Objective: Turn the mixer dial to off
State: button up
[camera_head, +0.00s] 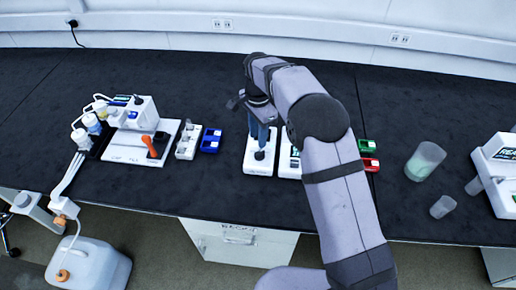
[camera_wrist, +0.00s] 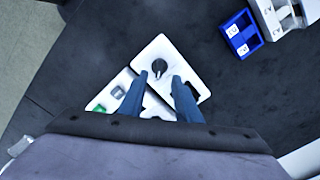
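The mixer is a white box-like unit (camera_head: 251,168) on the black bench, near the middle of the head view. It also shows in the wrist view (camera_wrist: 160,46). Its black dial (camera_wrist: 159,66) is on the top face; in the head view the dial (camera_head: 259,155) shows just under the fingers. My gripper (camera_wrist: 160,76) has two blue fingers standing apart, with nothing held between them. The dial appears between and just beyond the fingertips in the wrist view. In the head view my gripper (camera_head: 261,143) points down over the mixer. Contact with the dial and the dial's exact setting cannot be told.
A white unit (camera_head: 288,165) stands close right of the mixer, partly behind my arm. Blue bins (camera_head: 210,140) are to the left, green (camera_head: 367,146) and red (camera_head: 371,164) bins to the right. A translucent beaker (camera_head: 424,162) stands farther right. The bench behind is clear.

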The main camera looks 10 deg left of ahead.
aim_at(258, 153)
jog(key=shift+f+p, duration=1.1)
jog(key=shift+f, duration=2.55)
jog(key=shift+c, duration=0.2)
grip_shut()
